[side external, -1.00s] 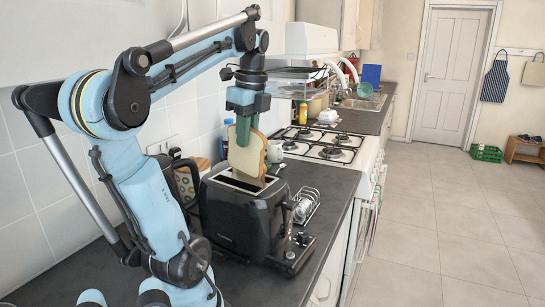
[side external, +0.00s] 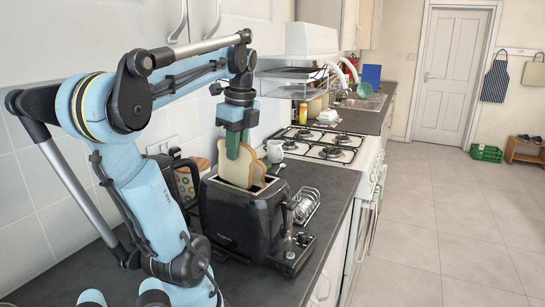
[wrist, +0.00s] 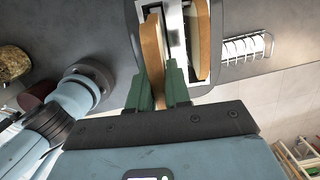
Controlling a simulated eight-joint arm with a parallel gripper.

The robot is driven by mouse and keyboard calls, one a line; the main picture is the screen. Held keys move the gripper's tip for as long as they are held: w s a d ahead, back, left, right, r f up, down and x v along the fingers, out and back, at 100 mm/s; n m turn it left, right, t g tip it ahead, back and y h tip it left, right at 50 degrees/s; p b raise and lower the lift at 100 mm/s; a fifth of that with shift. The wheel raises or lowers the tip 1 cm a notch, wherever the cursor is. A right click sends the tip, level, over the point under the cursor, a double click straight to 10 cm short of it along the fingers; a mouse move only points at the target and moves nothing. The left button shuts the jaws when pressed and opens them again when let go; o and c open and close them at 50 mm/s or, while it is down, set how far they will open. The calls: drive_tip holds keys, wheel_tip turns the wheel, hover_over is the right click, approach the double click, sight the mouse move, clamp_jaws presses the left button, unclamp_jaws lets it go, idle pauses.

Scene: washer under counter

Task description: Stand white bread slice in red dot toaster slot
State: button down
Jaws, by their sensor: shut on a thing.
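My gripper (side external: 234,152) is shut on a white bread slice (side external: 236,171) with a brown crust, held upright at the black toaster (side external: 238,215). The slice's lower part is hidden behind the toaster's near top edge. In the wrist view, the held slice (wrist: 153,48) sits between my green fingers (wrist: 159,88), toward the left of the toaster opening. A second slice (wrist: 202,40) stands in the right slot; it also shows beside the held one in the side view (side external: 258,172). I cannot make out a red dot.
A wire toast rack (side external: 306,205) stands right of the toaster, near the counter edge. A white mug (side external: 275,150) and a gas hob (side external: 325,145) are behind it. Dark counter shows free in front of the hob.

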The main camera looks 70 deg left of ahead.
drive_tip(key=shift+f, duration=2.15)
drive_tip(key=c, duration=1)
unclamp_jaws()
drive_tip(key=shift+r, duration=3.45)
